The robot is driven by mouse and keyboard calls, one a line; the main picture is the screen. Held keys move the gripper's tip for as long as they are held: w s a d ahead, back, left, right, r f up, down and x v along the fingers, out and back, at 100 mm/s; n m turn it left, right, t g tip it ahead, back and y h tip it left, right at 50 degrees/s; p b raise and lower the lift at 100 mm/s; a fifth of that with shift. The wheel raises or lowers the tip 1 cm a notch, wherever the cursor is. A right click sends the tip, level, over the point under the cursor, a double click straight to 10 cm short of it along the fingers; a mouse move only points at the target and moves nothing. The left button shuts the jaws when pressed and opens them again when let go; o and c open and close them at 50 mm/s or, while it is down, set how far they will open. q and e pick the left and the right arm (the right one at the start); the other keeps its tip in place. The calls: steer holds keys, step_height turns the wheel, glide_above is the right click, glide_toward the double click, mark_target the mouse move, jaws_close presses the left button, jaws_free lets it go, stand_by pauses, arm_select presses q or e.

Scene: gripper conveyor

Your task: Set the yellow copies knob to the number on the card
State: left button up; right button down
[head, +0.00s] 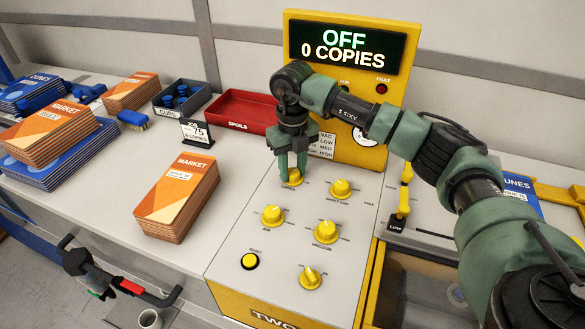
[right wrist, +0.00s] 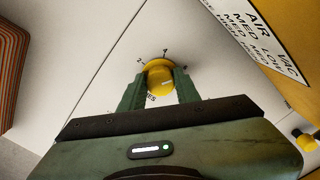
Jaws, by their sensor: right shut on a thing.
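The yellow copies knob (head: 294,178) is on the light panel below the display, at its upper left. My right gripper (head: 292,170) reaches down from above with its green fingers shut on this knob. In the right wrist view the knob (right wrist: 160,78) sits between the two fingertips, with a scale of small marks around it and part of a label ending in "IES". The card (head: 197,133) stands on the table and reads "75" and a number of copies, too small to read surely. The display (head: 346,44) reads "OFF 0 COPIES". My left gripper is out of view.
Other yellow knobs stand close by: right (head: 340,188), left (head: 272,215), middle (head: 325,232) and front (head: 310,277). A yellow button (head: 250,261) is at front left. A MARKET stack (head: 178,197) lies left of the panel; a red tray (head: 240,111) is behind.

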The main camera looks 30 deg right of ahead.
mark_target(293, 171)
steer(key=shift+r, duration=0.1)
stand_by(0.3)
steer(key=c, duration=1)
jaws_free()
step_height(293, 171, up, 8)
steer(key=shift+f+b, duration=0.1)
steer(key=shift+b, duration=0.6)
